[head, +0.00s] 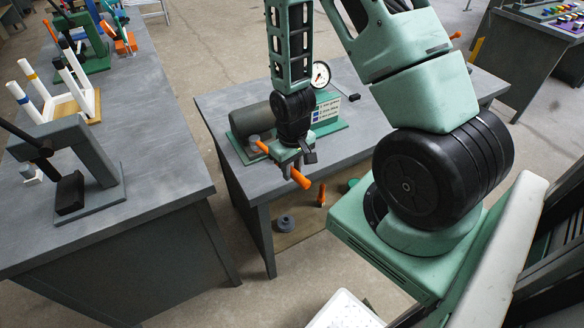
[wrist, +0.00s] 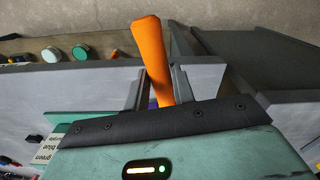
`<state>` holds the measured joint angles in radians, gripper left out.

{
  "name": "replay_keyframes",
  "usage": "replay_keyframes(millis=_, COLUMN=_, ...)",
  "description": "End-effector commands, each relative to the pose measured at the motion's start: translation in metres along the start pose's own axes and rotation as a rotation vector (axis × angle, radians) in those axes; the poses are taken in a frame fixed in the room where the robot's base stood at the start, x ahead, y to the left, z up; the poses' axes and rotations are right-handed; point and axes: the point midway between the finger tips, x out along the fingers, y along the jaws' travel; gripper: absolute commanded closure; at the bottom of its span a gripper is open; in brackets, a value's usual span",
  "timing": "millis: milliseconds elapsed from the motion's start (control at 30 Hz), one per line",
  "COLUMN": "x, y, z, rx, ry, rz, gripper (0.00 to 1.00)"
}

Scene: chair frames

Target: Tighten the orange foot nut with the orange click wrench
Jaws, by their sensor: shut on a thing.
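My gripper (head: 290,158) is over the front edge of the middle table, pointing down. It is shut on the orange click wrench (head: 299,178), whose orange grip sticks out toward the near side, with another orange part (head: 262,147) on the far side. In the wrist view the orange grip of the wrench (wrist: 150,55) rises from between the fingers (wrist: 160,90); its lower end is hidden by my gripper housing. A chair frame with white legs (head: 73,77) stands on the left bench; its legs carry coloured bands. I cannot make out the orange foot nut for certain.
The middle table (head: 222,104) holds a dark cylinder (head: 245,117), a gauge (head: 320,74) and a sign on a green base. A grey clamp stand (head: 90,150) is at the left bench's near end. A floor gap separates bench and table. Small parts lie on the lower shelf.

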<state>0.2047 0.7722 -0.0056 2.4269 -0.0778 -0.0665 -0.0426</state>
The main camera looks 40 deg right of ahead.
Motion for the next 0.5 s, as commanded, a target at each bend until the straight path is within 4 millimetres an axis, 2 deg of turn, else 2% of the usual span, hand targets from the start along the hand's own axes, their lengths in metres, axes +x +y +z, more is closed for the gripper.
replay_keyframes(millis=200, x=-0.0073, y=0.0001, z=-0.0002, rx=0.001, ry=0.001, rz=0.0, gripper=1.0)
replay_keyframes(millis=500, x=-0.0069, y=0.0, z=-0.0002, rx=0.0, ry=0.001, rz=0.0, gripper=1.0)
